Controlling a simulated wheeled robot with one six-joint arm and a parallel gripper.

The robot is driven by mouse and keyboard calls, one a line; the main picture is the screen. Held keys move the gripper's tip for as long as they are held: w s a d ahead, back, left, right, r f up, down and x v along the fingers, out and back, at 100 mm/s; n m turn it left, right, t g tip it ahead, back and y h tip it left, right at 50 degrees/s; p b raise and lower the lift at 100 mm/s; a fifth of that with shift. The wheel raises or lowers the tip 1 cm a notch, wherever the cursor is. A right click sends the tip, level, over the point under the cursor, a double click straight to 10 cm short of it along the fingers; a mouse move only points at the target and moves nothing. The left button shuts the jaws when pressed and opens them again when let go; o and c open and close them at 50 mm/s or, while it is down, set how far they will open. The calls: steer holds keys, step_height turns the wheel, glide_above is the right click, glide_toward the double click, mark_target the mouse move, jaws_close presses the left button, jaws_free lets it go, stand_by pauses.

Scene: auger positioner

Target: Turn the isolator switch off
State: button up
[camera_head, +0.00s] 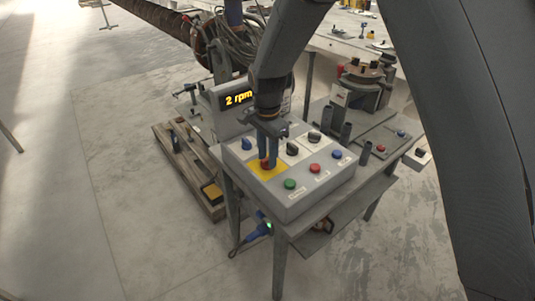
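A grey control box (318,192) stands on a small metal table. The isolator switch shows as a bit of red (265,164) over a yellow plate (271,174) on the left part of the box. My gripper (268,158) points down from above, its fingertips right at the red switch and hiding most of it. The switch's handle angle is hidden. I cannot tell whether the fingers are closed on it or only around it.
Near my gripper are a blue knob (247,144), black knobs (292,148), a green button (289,184) and a red button (315,168). A display (238,98) reading "2 rpm" stands behind. A wooden pallet (183,172) lies left of the table.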

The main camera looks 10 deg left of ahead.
jaws_close()
steer(key=shift+n, duration=0.3)
steer(key=n, duration=0.4)
steer(key=shift+n+b, duration=0.3)
steer(key=shift+b, duration=0.1)
steer(key=n, duration=0.4)
steer(key=shift+b, duration=0.35)
steer(key=n, duration=0.5)
steer(key=shift+b, duration=0.35)
steer(key=shift+n, duration=1.9)
